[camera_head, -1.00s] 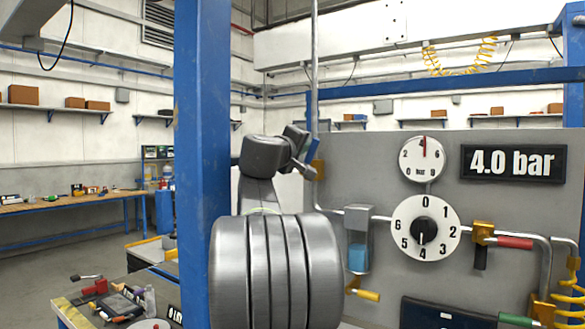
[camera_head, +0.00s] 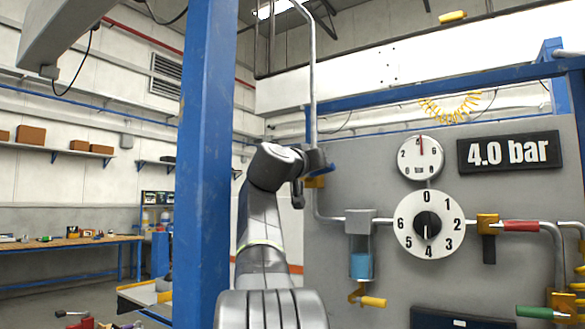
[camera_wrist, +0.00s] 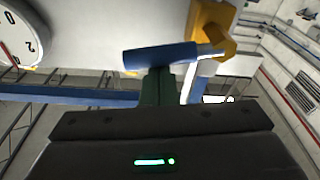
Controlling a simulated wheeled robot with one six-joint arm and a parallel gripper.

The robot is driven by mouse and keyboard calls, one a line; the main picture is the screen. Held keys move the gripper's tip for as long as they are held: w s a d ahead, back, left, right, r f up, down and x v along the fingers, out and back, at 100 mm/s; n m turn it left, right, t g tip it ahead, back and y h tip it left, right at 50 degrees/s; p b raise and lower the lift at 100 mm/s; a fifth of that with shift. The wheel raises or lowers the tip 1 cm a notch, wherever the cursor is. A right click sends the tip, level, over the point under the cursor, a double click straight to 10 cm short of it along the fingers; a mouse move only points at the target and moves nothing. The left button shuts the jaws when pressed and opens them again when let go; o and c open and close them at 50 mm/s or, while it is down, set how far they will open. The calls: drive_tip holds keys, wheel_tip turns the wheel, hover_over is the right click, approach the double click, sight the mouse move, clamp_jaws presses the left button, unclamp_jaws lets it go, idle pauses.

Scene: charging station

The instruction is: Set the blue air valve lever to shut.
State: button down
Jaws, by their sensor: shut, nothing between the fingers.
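The blue air valve lever (camera_head: 322,168) sits at a yellow valve body (camera_head: 314,183) on the upright grey pipe left of the panel. My gripper (camera_head: 308,162) is up against this valve and partly hides the lever. In the wrist view the blue lever (camera_wrist: 160,56) lies nearly level across the picture, its metal stem running right to the yellow body (camera_wrist: 208,25). My gripper (camera_wrist: 158,88) is shut and empty, its dark fingertips just below the lever's sleeve. They look close to or touching it; I cannot tell which.
A blue post (camera_head: 205,160) stands close left of my arm. On the grey panel are a gauge (camera_head: 420,157), a numbered dial (camera_head: 428,224), a "4.0 bar" display (camera_head: 508,151), a red lever (camera_head: 520,226), a yellow lever (camera_head: 373,301) and a green lever (camera_head: 534,312).

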drive_tip(key=shift+s+d+f+m+b, duration=0.1)
drive_tip(key=shift+d+f+m+b, duration=0.05)
drive_tip(key=shift+f+m+b, duration=0.4)
drive_tip(key=shift+s+f, duration=0.1)
idle(0.4)
